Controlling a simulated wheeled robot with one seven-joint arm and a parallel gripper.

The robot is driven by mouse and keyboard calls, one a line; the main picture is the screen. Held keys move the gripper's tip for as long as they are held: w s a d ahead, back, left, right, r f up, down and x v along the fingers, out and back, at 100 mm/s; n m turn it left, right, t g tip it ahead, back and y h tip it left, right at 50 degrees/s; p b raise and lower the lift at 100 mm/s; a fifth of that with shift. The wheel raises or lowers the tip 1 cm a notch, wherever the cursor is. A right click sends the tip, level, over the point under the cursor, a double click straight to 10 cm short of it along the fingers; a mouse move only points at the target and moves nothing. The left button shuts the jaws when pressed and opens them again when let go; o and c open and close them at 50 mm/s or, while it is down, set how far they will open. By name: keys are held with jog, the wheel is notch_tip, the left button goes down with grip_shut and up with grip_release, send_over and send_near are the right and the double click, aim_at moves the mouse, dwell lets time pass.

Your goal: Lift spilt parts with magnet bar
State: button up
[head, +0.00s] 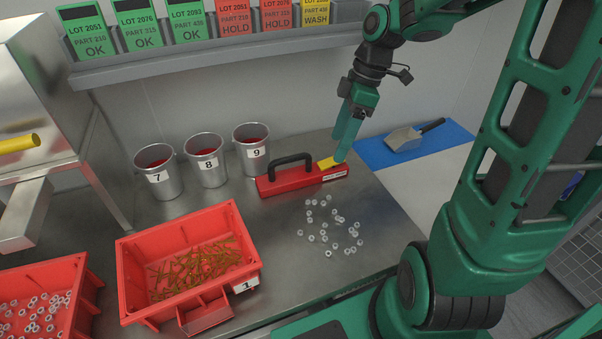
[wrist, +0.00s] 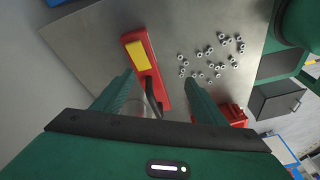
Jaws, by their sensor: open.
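The magnet bar (head: 275,186) is a red block with a black arched handle (head: 290,160) and a yellow piece (head: 327,163) at its right end. It lies on the steel bench in front of the cups. The spilt parts (head: 328,253), small grey rings or nuts, are scattered on the bench to its front right. They also show in the wrist view (wrist: 221,36). My gripper (head: 344,148) points down by the bar's yellow end, open and empty. In the wrist view the bar (wrist: 146,62) shows between my open fingers (wrist: 160,80). Contact cannot be told.
Metal cups 7 (head: 165,185), 8 (head: 212,172) and 9 (head: 258,158) stand behind the bar. A red bin marked 1 (head: 135,255) holds brown rods; another red bin (head: 90,290) holds rings. A scoop (head: 405,138) lies on a blue mat (head: 375,153) at right.

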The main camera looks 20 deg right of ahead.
aim_at(304, 171)
jog(key=w+a+f+n, duration=0.1)
jog(key=a+f, duration=0.1)
jog(key=f, duration=0.1)
jog(key=w+a+f+n+y, duration=0.1)
jog(key=a+f+n, duration=0.1)
jog(key=a+f, duration=0.1)
jog(key=w+a+f+n, duration=0.1)
jog(key=w+a+f, duration=0.1)
jog(key=f, duration=0.2)
jog(key=shift+a+f+n, duration=0.3)
jog(key=shift+n, duration=0.1)
grip_shut()
jog(key=shift+r, duration=0.1)
